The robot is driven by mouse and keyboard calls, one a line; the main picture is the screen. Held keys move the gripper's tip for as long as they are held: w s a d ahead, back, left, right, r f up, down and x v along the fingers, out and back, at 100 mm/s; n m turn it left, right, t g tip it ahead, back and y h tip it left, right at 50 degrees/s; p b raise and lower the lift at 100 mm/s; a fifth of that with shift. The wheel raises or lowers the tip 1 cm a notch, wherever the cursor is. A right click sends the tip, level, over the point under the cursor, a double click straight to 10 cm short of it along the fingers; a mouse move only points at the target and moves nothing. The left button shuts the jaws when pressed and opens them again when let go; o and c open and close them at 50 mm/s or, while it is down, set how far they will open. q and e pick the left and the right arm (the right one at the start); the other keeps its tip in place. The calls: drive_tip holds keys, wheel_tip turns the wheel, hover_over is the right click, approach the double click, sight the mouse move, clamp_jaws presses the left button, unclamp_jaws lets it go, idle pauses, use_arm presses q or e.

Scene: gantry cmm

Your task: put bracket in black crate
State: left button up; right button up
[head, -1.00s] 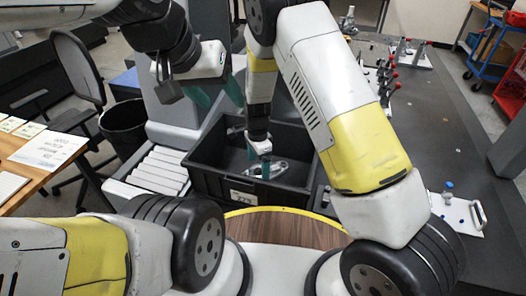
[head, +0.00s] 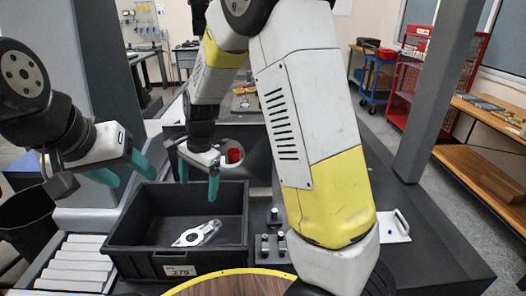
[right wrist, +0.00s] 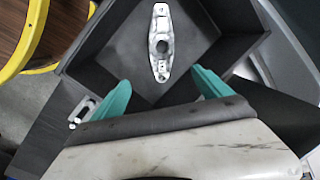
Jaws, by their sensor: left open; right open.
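The bracket (head: 197,233), a light metal part with a round hole, lies flat on the floor of the black crate (head: 178,258). In the right wrist view the bracket (right wrist: 160,43) lies in the crate (right wrist: 98,72), apart from my fingers. My right gripper (head: 199,178) is open and empty above the crate; its teal fingers also show in the right wrist view (right wrist: 158,92). My left gripper (head: 129,172) is open and empty, up and to the left of the crate.
White rollers (head: 75,262) stand left of the crate. Small fixtures (head: 272,243) sit on the dark surface to its right, with a white plate (head: 395,226) further right. A round wooden top with a yellow rim (head: 230,284) is in front.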

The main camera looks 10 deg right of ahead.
drive_tip(key=s+d+r+n+t+y, duration=0.1)
drive_tip(key=s+d+r+n, duration=0.25)
drive_tip(key=d+r, duration=0.3)
drive_tip(key=s+d+r+n+t+y, duration=0.1)
drive_tip(key=s+d+r+n+t, duration=0.1)
drive_tip(key=s+d+r, duration=0.45)
drive_tip(key=s+d+r+n+t+h, duration=0.1)
drive_tip(key=s+d+r+n, duration=0.3)
drive_tip(key=s, duration=0.4)
drive_tip(key=shift+d+r+t+h, duration=0.3)
drive_tip(key=shift+d+r+t, duration=0.35)
drive_tip(key=shift+t, duration=0.15)
